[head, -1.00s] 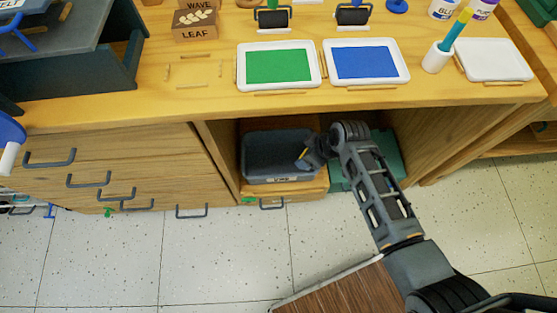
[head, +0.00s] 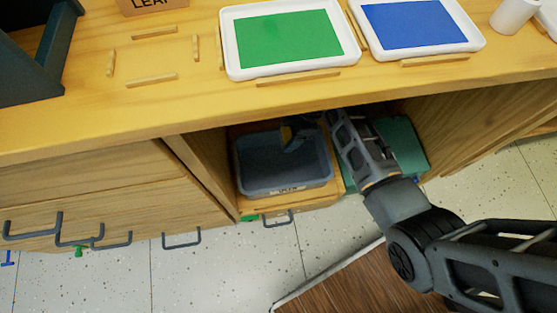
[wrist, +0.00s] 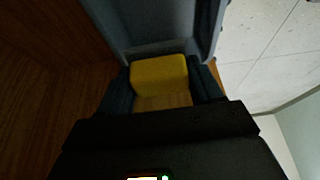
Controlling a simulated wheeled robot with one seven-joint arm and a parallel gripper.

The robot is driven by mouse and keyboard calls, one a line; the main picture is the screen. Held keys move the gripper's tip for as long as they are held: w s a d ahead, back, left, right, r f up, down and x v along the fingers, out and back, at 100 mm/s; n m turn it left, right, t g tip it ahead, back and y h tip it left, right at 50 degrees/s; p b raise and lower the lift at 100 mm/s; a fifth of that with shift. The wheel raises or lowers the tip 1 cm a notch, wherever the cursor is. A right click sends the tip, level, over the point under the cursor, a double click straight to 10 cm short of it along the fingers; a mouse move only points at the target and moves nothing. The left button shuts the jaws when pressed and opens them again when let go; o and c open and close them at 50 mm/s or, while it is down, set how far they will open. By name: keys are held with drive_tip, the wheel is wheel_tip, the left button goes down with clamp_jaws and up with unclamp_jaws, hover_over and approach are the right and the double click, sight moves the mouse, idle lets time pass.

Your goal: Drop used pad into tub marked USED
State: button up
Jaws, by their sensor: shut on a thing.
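A grey-blue open tub (head: 250,185) stands in the open bay under the counter; the label on its front is too small to read surely. My gripper (head: 292,135) is at the tub's back right part, partly in shadow. In the wrist view, my gripper (wrist: 160,88) is shut on a yellow pad (wrist: 158,73), held between the two dark fingers. The tub's grey wall (wrist: 150,47) lies just beyond the pad in the wrist view. The exact height of the pad over the tub cannot be told.
A green tub (head: 405,140) stands to the right in the bay, partly behind my arm. The counter edge (head: 200,128) overhangs the bay. A wooden side wall (head: 203,165) bounds it on the left. Green (head: 290,40) and blue (head: 415,24) trays sit on the counter.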

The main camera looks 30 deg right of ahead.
wheel_tip(320, 180, down, 6)
drive_tip(key=b, duration=0.5)
drive_tip(key=shift+r, duration=0.1)
drive_tip(key=o, duration=1.2)
drive_tip(key=shift+p+v, duration=1.25)
drive_tip(key=shift+v, duration=2.6)
drive_tip(key=shift+r+p, duration=2.05)
drive_tip(key=shift+p, duration=0.05)
